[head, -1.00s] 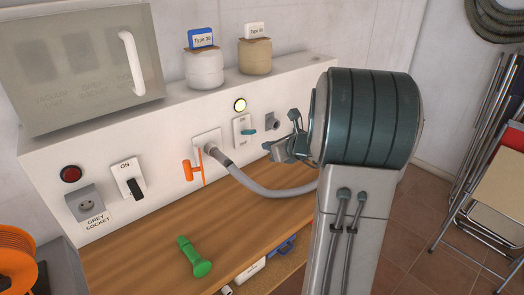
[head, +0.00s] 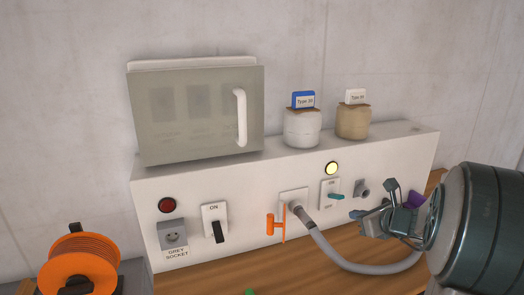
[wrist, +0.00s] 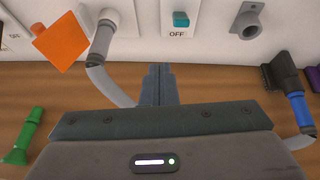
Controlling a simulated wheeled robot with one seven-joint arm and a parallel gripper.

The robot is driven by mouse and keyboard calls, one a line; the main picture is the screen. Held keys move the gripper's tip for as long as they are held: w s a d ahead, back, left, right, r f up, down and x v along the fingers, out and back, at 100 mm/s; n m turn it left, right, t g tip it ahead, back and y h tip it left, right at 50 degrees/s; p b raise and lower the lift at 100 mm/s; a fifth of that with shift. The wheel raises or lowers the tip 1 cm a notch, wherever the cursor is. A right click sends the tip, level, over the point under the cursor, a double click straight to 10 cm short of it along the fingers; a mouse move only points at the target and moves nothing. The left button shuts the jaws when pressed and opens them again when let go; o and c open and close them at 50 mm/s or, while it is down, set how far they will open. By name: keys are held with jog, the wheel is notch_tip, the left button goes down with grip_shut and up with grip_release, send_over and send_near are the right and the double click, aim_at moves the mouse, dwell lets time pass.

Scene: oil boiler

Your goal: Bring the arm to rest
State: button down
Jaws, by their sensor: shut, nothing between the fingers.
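My gripper (head: 368,220) is at the right of the head view, in front of the white panel (head: 240,205) and below its grey round outlet (head: 362,188). In the wrist view its two fingers (wrist: 159,80) are together with nothing between them. They point towards the panel, over the wooden worktop (wrist: 215,88). The grey hose (head: 345,260) runs from a panel socket and passes behind and below my arm. In the wrist view the hose (wrist: 105,80) is left of the fingers, apart from them.
A green tool (wrist: 25,140) and a blue and black tool (wrist: 292,95) flank my gripper. Two jars, including the white one (head: 302,127), stand on the panel's top. An orange reel (head: 82,262) is lower left.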

jog(key=s+a+f+n+g+y, duration=0.1)
jog(key=s+a+n+g, duration=0.2)
jog(key=s+a+n, duration=0.45)
jog(key=s+a+n+g+y, duration=0.1)
jog(key=s+a+n+g, duration=0.3)
jog(key=a+n, duration=0.55)
jog(key=s+f+n+g+h, duration=0.2)
jog(key=s+n+h, duration=0.3)
jog(key=s+n, duration=0.8)
jog(key=shift+s+n+h, duration=0.3)
jog(key=shift+n+h, duration=0.1)
jog(key=shift+n, duration=0.4)
